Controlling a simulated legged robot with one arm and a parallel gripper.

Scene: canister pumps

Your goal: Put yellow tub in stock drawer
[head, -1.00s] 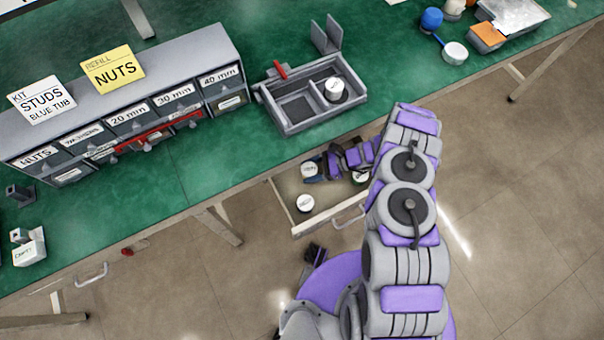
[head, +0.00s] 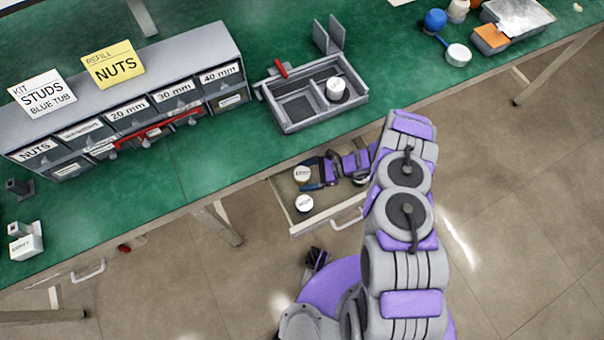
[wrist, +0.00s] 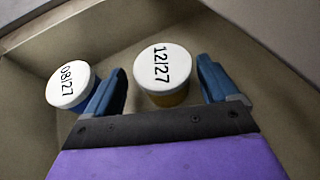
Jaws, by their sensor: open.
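The yellow tub (wrist: 174,98) has a white lid marked 12/27, and a strip of its yellow side shows in the wrist view. It is in the open stock drawer (head: 328,218) below the bench front. My gripper (wrist: 162,70) is open around it, one blue finger on each side, with a gap at the right finger. In the head view my gripper (head: 311,174) reaches into the drawer from the right, with the tub's white lid (head: 302,174) between the fingertips. I cannot tell if the left finger touches the tub.
A second white-lidded tub (wrist: 68,84), marked 08/27, stands close beside my left finger. Another pale lid (head: 362,182) is mostly hidden under my arm. The bench edge (head: 250,187) lies over the drawer's back. A divided grey tray (head: 290,127) holding a white-lidded tub stands above.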

